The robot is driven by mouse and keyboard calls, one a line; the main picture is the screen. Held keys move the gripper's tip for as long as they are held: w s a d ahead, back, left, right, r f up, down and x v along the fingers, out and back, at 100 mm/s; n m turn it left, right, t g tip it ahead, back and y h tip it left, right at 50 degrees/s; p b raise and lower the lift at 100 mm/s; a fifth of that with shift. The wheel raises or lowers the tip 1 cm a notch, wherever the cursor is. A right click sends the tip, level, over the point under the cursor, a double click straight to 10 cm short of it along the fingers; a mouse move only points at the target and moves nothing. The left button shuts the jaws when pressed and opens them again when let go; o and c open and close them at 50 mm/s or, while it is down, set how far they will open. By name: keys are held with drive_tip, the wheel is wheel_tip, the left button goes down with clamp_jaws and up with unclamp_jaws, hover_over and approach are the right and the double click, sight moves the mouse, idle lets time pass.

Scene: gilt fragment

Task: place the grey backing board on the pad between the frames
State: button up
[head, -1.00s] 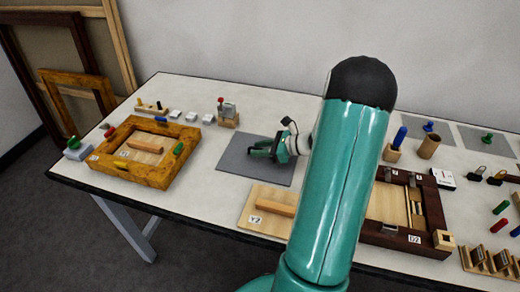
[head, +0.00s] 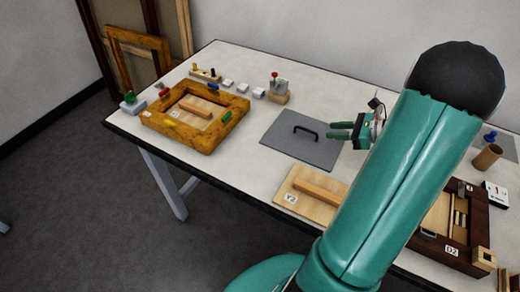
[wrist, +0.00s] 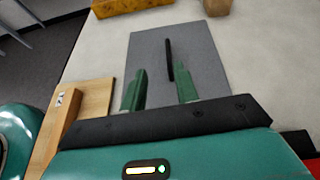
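The grey backing board (head: 285,150) lies flat on the table between the gold frame (head: 155,119) and the dark frame (head: 420,243). A black bar handle (head: 305,130) stands on its top. I cannot make out a separate pad edge under the board. My gripper (head: 338,130) is open and empty, right of the handle and apart from it, near the board's right edge.
A light wooden panel (head: 290,190) with a bar and a "Y2" label lies at the table's front. A small block with a red knob (head: 277,90) and several white pieces stand behind. My arm hides part of the dark frame and the table's right side.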

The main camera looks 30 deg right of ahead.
drive_tip(key=w+a+r+n+g+h, duration=0.1)
drive_tip(key=a+r+n+g, duration=0.3)
drive_tip(key=a+n, duration=0.55)
drive_tip(key=a+r+n+g+h, duration=0.1)
drive_tip(key=a+r+n+g, duration=0.35)
drive_tip(key=a, duration=0.95)
drive_tip(key=s+a+r+n+t+h, duration=0.3)
drive_tip(key=s+a+r+n+h, duration=0.2)
drive_tip(key=a+n, duration=0.7)
drive_tip(key=s+r+n, duration=0.2)
drive_tip(key=s+n, duration=0.1)
